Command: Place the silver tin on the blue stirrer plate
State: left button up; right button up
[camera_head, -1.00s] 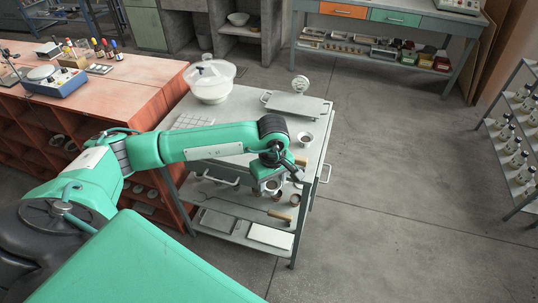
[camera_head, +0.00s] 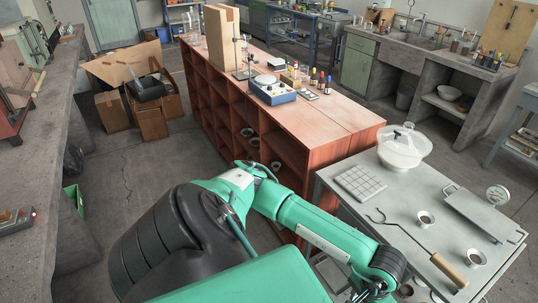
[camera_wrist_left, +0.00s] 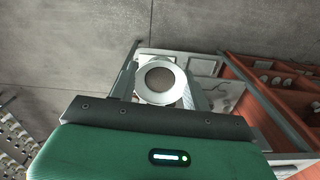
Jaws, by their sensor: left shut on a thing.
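The silver tin (camera_wrist_left: 160,98) is between the two fingers of my left gripper (camera_wrist_left: 158,78) in the left wrist view. It shows as a round metal rim with a brownish inside, and the fingers are shut on it. The blue stirrer plate (camera_head: 272,91), a blue box with a pale round top, stands on the red wooden cabinet in the head view. My left arm reaches to the lower right there, far from the plate. Its fingers and the held tin are not clearly visible in the head view. My right gripper is not in view.
Small bottles (camera_head: 313,77) stand right of the plate, with a stand (camera_head: 243,60) and a cardboard box (camera_head: 222,40) behind it. The red cabinet top (camera_head: 325,115) is clear in front. A grey cart (camera_head: 400,195) carries a lidded white tub (camera_head: 403,148), metal cups and a fork-like tool.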

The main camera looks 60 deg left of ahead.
aim_at(266, 78)
jog(key=i+j+u, duration=0.1)
jog(key=j+u, duration=0.15)
jog(key=j, duration=0.15)
jog(key=i+j+u, duration=0.15)
jog(key=j+u, duration=0.15)
jog(key=i+j+u, duration=0.25)
jog(key=j, duration=0.15)
jog(key=i+j+u, duration=0.1)
jog(key=j+u, duration=0.2)
